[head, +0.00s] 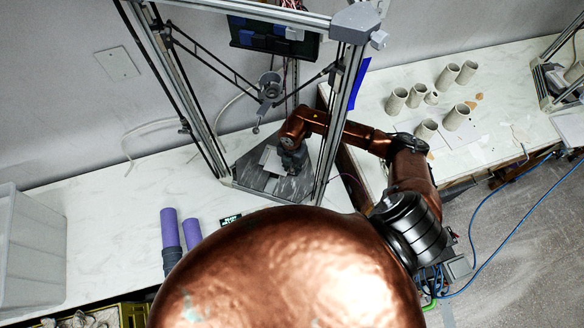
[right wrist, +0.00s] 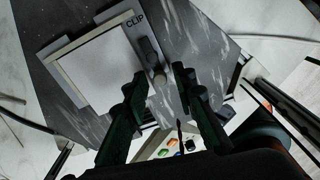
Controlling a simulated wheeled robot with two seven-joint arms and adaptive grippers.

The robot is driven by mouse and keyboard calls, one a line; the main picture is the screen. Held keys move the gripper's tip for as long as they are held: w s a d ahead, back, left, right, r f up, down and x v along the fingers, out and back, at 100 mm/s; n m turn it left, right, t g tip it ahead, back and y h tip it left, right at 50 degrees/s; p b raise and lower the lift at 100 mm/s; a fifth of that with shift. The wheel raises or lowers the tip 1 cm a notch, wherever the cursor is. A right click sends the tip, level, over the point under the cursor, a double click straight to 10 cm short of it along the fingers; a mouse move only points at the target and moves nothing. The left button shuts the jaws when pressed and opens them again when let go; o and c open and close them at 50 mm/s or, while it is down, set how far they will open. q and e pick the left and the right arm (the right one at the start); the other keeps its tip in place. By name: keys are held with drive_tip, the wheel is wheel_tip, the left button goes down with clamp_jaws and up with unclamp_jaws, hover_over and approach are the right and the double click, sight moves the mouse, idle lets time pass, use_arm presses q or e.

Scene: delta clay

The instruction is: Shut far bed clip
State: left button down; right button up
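The printer bed (right wrist: 95,65) is a pale square plate with a light edge on a dark grey base, and it also shows inside the frame in the head view (head: 269,160). The dark bed clip (right wrist: 150,52) with a rounded end sits beside the bed edge, just beyond my right fingertips. My right gripper (right wrist: 160,76) has its fingers apart, with part of the clip fitting between and beyond them. I cannot tell whether they touch it. In the head view, my right gripper (head: 292,158) is low over the bed. My left gripper is out of view.
The printer's metal uprights (head: 345,100) and its hanging print head (head: 269,87) stand close around my right arm. Several clay cylinders (head: 457,117) stand on the right bench. Purple tubes (head: 170,228) and a grey bin (head: 30,250) are at the left.

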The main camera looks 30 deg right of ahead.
clamp_jaws()
drive_tip(key=shift+n, duration=0.3)
drive_tip(key=n+b, duration=0.2)
drive_tip(key=n, duration=0.1)
drive_tip(key=shift+s+d+f+n, duration=0.1)
drive_tip(key=shift+s+d+n, duration=0.1)
drive_tip(key=shift+d+n, duration=0.15)
drive_tip(key=n+b, duration=0.1)
drive_tip(key=n, duration=0.1)
drive_tip(key=d+n+b, duration=0.1)
drive_tip(key=n, duration=0.1)
drive_tip(key=shift+s+n, duration=0.15)
drive_tip(key=shift+n, duration=0.1)
drive_tip(key=n+b, duration=0.1)
drive_tip(key=n, duration=0.1)
drive_tip(key=n+b, duration=0.2)
drive_tip(key=shift+d+n, duration=0.3)
drive_tip(key=shift+d, duration=0.1)
drive_tip(key=n+b, duration=0.2)
drive_tip(key=n, duration=0.1)
drive_tip(key=n+b, duration=0.1)
drive_tip(key=shift+w+d+n, duration=0.25)
drive_tip(key=shift+d+n, duration=0.05)
drive_tip(key=shift+d, duration=0.1)
